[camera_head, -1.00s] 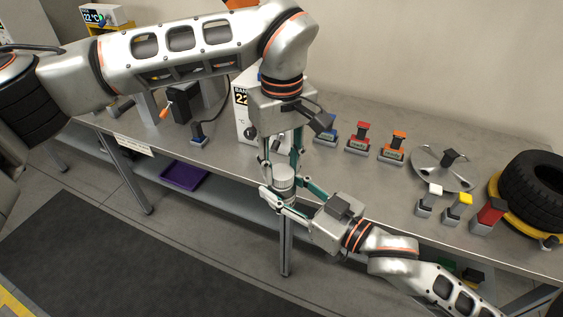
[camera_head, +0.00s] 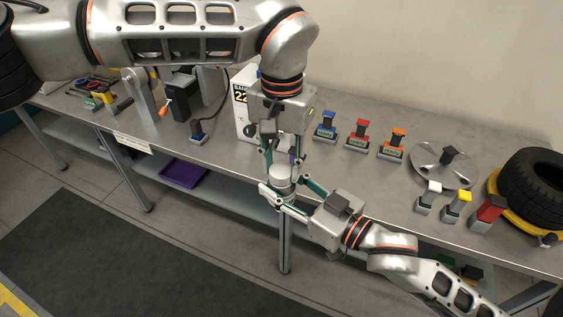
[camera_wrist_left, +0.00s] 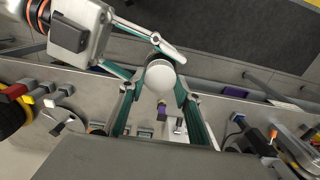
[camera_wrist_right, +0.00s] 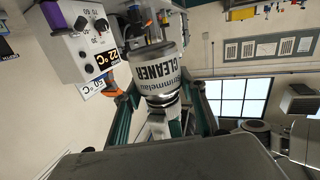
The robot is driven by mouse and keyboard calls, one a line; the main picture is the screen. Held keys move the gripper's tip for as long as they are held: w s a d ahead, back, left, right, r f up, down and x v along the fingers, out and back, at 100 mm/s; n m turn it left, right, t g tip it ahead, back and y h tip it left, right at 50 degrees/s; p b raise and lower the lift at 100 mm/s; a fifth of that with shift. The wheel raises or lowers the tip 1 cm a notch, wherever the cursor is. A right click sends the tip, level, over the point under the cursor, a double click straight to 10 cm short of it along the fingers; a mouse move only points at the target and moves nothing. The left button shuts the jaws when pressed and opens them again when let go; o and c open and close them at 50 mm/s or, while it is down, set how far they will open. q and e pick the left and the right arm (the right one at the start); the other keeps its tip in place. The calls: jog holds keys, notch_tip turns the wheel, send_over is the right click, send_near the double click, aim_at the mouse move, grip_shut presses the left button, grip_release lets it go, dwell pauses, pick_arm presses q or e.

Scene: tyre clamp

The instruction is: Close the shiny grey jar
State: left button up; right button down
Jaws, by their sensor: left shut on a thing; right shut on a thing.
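The shiny grey jar (camera_head: 282,184) is held in the air in front of the table edge, upright in the head view. My right gripper (camera_head: 281,193) is shut around its body from the lower right. In the right wrist view the jar (camera_wrist_right: 160,72) shows a CLEANER label. My left gripper (camera_head: 281,166) points down from above, shut at the jar's top. In the left wrist view a round pale lid (camera_wrist_left: 159,77) lies between its fingertips. The seam between lid and jar is hidden, so I cannot tell how tightly they meet.
The grey table (camera_head: 330,175) holds several coloured blocks, including a blue one (camera_head: 325,126) and a red one (camera_head: 357,136), and a tyre (camera_head: 535,188) at right. A white control box (camera_head: 242,100) stands behind the grippers. A purple tray (camera_head: 184,174) lies on the lower shelf.

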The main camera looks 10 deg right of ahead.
pick_arm(q)
jog(key=o, duration=0.8)
jog(key=shift+r, duration=2.3)
jog(key=shift+c, duration=0.4)
